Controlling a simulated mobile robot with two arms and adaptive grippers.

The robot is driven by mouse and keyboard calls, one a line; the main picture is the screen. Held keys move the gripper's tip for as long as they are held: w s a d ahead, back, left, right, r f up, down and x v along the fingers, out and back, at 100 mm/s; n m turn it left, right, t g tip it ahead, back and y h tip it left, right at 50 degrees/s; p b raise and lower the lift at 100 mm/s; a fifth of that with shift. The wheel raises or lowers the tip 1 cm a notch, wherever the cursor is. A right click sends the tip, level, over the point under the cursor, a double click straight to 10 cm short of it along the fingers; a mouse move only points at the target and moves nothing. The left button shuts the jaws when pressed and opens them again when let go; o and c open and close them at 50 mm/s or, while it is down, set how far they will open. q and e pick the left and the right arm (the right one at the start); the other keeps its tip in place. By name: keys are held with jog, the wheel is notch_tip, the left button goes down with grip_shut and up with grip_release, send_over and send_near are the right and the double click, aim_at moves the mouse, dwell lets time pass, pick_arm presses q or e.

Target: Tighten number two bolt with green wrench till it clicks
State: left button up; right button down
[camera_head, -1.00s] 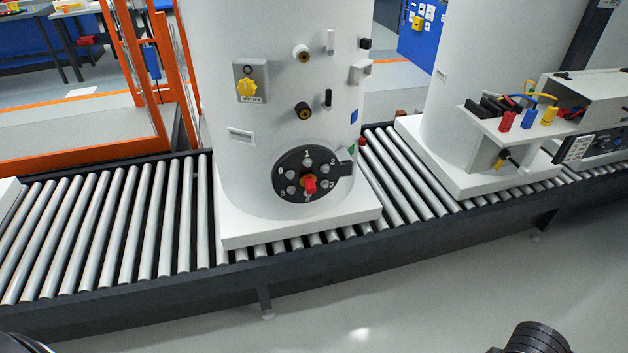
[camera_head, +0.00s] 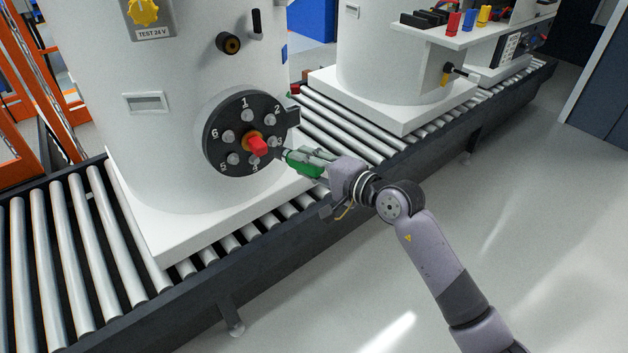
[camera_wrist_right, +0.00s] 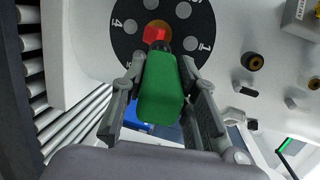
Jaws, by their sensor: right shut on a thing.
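The round black flange plate (camera_head: 216,148) with bolts numbered 1 to 6 is on the front of the white tank. Number two bolt (camera_head: 269,121) is at its upper right, and a red knob (camera_head: 257,146) sticks out at its centre. My right gripper (camera_head: 318,168) is shut on the green wrench (camera_head: 303,165), just right of the plate's lower right side. The wrench's head points left towards the plate near number 3. In the right wrist view the green wrench (camera_wrist_right: 160,92) lies between both fingers and its head overlaps the plate (camera_wrist_right: 165,48); I cannot tell whether it touches. My left gripper is out of view.
The tank stands on a white base (camera_head: 175,240) on a roller conveyor (camera_head: 130,275). A second tank (camera_head: 390,70), with a shelf of coloured connectors (camera_head: 435,30), stands behind to the right. A yellow switch (camera_head: 143,11) and a black-brown port (camera_head: 229,43) are above the plate. The right-hand floor is clear.

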pick_arm(q)
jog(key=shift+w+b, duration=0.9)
jog(key=shift+b, duration=0.25)
pick_arm(e)
jog(key=w+t, duration=0.1)
jog(key=w+d+m+t, duration=0.1)
jog(key=w+t, duration=0.1)
jog(key=w, duration=0.1)
jog(key=shift+d+m, duration=0.3)
jog(key=shift+d, duration=0.1)
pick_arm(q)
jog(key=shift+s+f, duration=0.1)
pick_arm(e)
jog(key=shift+s, duration=0.15)
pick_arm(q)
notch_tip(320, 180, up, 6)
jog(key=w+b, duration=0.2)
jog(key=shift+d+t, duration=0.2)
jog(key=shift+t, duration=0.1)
pick_arm(e)
jog(key=shift+x, duration=2.9)
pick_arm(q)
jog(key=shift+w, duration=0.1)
